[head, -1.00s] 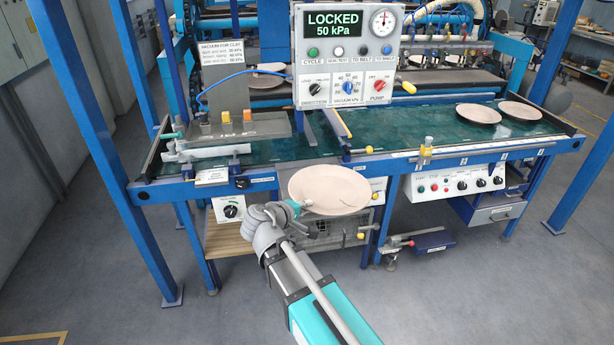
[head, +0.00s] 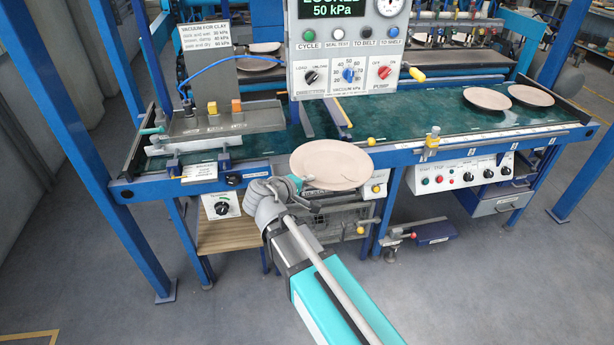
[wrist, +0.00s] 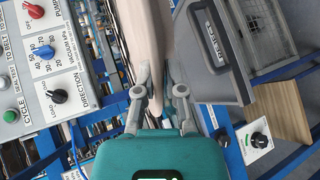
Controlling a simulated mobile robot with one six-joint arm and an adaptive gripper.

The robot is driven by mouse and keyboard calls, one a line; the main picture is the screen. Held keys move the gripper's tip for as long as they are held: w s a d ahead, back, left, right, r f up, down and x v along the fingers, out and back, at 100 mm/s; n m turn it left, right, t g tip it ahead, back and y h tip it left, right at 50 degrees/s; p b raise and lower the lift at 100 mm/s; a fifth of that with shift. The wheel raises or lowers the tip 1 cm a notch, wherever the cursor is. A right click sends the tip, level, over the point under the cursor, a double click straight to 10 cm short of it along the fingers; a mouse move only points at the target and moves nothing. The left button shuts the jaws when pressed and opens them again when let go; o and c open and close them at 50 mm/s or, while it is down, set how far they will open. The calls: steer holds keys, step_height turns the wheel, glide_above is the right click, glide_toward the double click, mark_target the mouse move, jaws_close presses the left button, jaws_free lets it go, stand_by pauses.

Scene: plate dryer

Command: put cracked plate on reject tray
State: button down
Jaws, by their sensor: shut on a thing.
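My gripper (head: 296,184) is shut on the rim of a pale beige plate (head: 335,165). It holds the plate up in front of the machine's front edge, roughly flat in the head view. In the wrist view the fingers (wrist: 157,88) pinch the plate (wrist: 143,25), seen nearly edge-on. I cannot make out a crack on it now. A grey tray (wrist: 237,75) with a label that seems to read REJECT shows beside the plate in the wrist view. In the head view the plate and gripper hide most of that area.
The control panel (head: 350,50) hangs above the green belt (head: 390,128). Two plates (head: 488,98) (head: 530,95) lie on the belt at right. A wire basket (head: 350,222) and wooden shelf (head: 226,236) sit below. A blue post (head: 80,150) stands at left.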

mark_target(327, 163)
steer(key=shift+a, duration=0.2)
stand_by(0.3)
steer(key=shift+w+d, duration=0.1)
steer(key=shift+w, duration=0.2)
steer(key=shift+n+t+y, duration=0.3)
steer(key=shift+n+t, duration=0.2)
steer(key=shift+t, duration=0.1)
steer(key=w+d, duration=0.1)
steer(key=w, duration=0.1)
steer(key=w+d, duration=0.1)
steer(key=w, duration=0.1)
steer(key=w+d+b, duration=0.1)
steer(key=w, duration=0.1)
steer(key=shift+w+d, duration=0.25)
steer(key=shift+w, duration=0.05)
steer(key=shift+w+a+f+b, duration=0.85)
steer(key=shift+a+f+b, duration=0.65)
steer(key=shift+a, duration=0.5)
steer(key=shift+w+a+f+b, duration=0.85)
steer(key=shift+a+f+b, duration=0.7)
steer(key=shift+a, duration=0.5)
steer(key=shift+w+a+f+b, duration=0.85)
steer(key=shift+a+f+b, duration=0.65)
steer(key=shift+a, duration=0.5)
